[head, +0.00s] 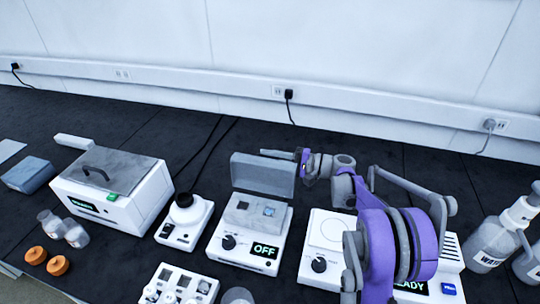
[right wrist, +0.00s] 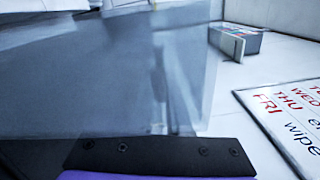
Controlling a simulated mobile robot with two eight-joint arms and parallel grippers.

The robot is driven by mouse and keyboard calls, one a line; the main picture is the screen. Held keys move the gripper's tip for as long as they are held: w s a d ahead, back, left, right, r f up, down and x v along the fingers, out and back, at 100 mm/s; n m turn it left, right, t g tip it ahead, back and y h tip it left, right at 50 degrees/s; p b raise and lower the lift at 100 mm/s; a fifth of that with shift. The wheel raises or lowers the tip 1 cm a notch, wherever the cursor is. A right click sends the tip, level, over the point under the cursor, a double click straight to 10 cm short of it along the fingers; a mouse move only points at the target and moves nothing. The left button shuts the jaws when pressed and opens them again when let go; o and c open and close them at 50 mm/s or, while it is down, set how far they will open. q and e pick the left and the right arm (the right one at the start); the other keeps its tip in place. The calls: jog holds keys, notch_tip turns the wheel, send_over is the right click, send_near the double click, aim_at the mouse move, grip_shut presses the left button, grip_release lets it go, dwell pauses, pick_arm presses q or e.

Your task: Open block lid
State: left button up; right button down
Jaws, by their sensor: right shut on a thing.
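The block heater (head: 245,240) is a white box with a dark knob and a display reading OFF. Its grey, see-through lid (head: 262,174) stands raised, close to upright, at the back of the block. My right gripper (head: 297,157) is at the lid's upper right corner and is shut on the lid. In the right wrist view the lid (right wrist: 110,85) fills much of the picture as a hazy grey panel, right above the dark gripper part at the bottom edge. The fingertips are not clear there. My left gripper is not in view.
Left of the block are a small white device with a black top (head: 185,210) and a lidded white bath (head: 115,195). A white plate device (head: 325,235) stands to the right, partly behind my arm. Wash bottles (head: 495,235) stand far right. A printed board (right wrist: 285,115) shows in the wrist view.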

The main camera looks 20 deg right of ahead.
jog(key=shift+s+a+r+n, duration=0.25)
jog(key=shift+s+r+n, duration=0.15)
jog(key=shift+r+n, duration=0.15)
jog(key=c, duration=0.9)
grip_release()
jog(key=shift+f, duration=0.1)
jog(key=v, duration=1)
jog(key=shift+s+d, duration=0.25)
jog(key=shift+s, duration=0.05)
